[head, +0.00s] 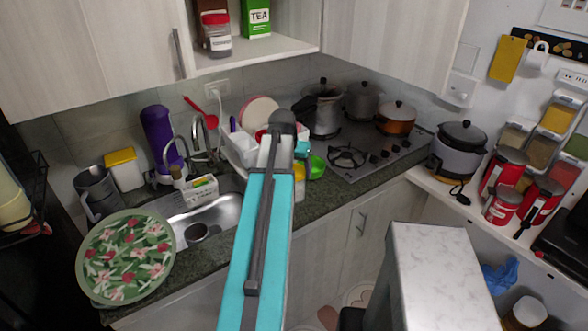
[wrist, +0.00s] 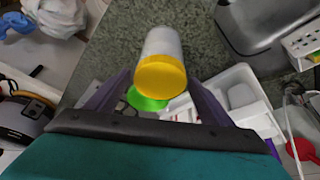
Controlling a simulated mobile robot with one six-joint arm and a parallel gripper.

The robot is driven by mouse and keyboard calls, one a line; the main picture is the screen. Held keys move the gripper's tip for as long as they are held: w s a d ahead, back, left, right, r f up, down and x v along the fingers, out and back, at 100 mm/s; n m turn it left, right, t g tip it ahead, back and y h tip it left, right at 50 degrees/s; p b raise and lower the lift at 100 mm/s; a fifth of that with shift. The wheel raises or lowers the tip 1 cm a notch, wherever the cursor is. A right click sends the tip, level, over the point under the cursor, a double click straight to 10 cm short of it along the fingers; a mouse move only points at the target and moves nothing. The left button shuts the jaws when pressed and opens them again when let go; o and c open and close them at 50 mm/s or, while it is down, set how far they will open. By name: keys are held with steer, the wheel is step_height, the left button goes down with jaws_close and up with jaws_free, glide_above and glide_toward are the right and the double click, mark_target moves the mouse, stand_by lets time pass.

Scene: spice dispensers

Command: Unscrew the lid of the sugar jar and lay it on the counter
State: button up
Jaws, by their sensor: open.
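The jar with a white body (wrist: 162,42) and a yellow lid (wrist: 160,78), which I take to be the sugar jar, stands on the dark counter in the wrist view. Its lid faces my gripper. My gripper (wrist: 159,88) is open, with one dark finger on each side of the lid and gaps visible on both sides. I cannot tell how far the fingertips are from the lid in depth. In the head view, the jar (head: 299,181) shows only partly beside my arm, which hides the rest of it and my gripper.
A green cup (head: 316,166) and a white dish rack (head: 240,149) are close to the jar. The sink (head: 226,208) lies to the left, the stove (head: 375,154) to the right. A floral plate (head: 125,257) leans at the counter's left end. Some dark counter (wrist: 195,30) beside the jar is bare.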

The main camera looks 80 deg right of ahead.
steer(key=shift+c, duration=0.5)
steer(key=c, duration=0.8)
steer(key=shift+s+d+n+t+p, duration=0.15)
steer(key=shift+n+t, duration=0.25)
steer(key=shift+n, duration=0.65)
steer(key=shift+a+n+t+p, duration=0.15)
steer(key=shift+n+t, duration=0.25)
steer(key=shift+n, duration=0.7)
steer(key=shift+s+d+n+t+p, duration=0.15)
steer(key=shift+n+t, duration=0.25)
steer(key=shift+n, duration=0.65)
steer(key=shift+n+t+y, duration=0.4)
steer(key=shift+n+t, duration=0.1)
steer(key=shift+n, duration=0.9)
